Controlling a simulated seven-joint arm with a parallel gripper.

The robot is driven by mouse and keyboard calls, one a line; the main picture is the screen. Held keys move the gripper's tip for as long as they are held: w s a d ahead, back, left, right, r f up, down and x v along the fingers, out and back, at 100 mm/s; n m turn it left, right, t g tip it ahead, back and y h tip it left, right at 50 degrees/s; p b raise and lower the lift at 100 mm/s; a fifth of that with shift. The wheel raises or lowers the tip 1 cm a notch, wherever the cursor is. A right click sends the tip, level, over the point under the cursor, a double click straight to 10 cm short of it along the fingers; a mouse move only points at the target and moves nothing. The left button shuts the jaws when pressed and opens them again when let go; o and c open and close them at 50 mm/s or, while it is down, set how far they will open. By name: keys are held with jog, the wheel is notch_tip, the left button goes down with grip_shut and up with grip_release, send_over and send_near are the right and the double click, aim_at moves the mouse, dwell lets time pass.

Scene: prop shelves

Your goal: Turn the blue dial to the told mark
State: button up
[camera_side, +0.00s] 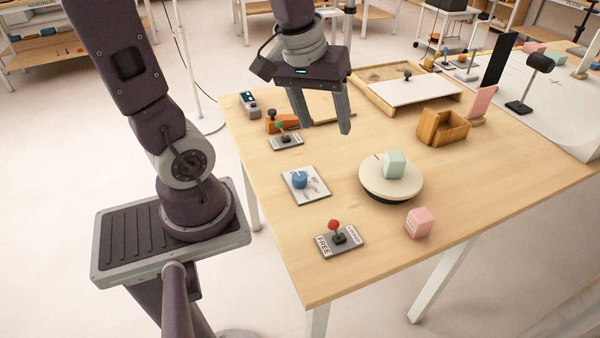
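The blue dial (300,179) sits on a white plate (316,195) with printed marks, on the left part of the wooden table. Text like "90°" shows on the plate; the other marks and the dial's pointer are too small to read surely. My gripper (327,127) is open and empty. Its two fingers point down, well apart, above the table and behind the dial in the picture. It is apart from the dial.
A round cream turntable (376,188) with a mint cube (395,165) is to the right, near a pink cube (419,223). A wooden box (443,128) stands farther back.

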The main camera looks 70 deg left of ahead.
jog(key=w+a+f+n+g, duration=0.1)
jog(key=w+a+f+n, duration=0.2)
jog(key=a+f+n, duration=0.15)
jog(key=n+g, duration=0.2)
jog(key=n, duration=0.6)
send_over(300, 176)
jog(key=shift+h, duration=0.3)
notch_tip(300, 176, down, 14)
jog(key=shift+r, duration=0.15)
notch_tip(300, 176, down, 7)
jog(key=shift+a+f, duration=0.15)
jog(key=shift+f, duration=0.05)
jog(key=shift+c, duration=0.5)
grip_shut()
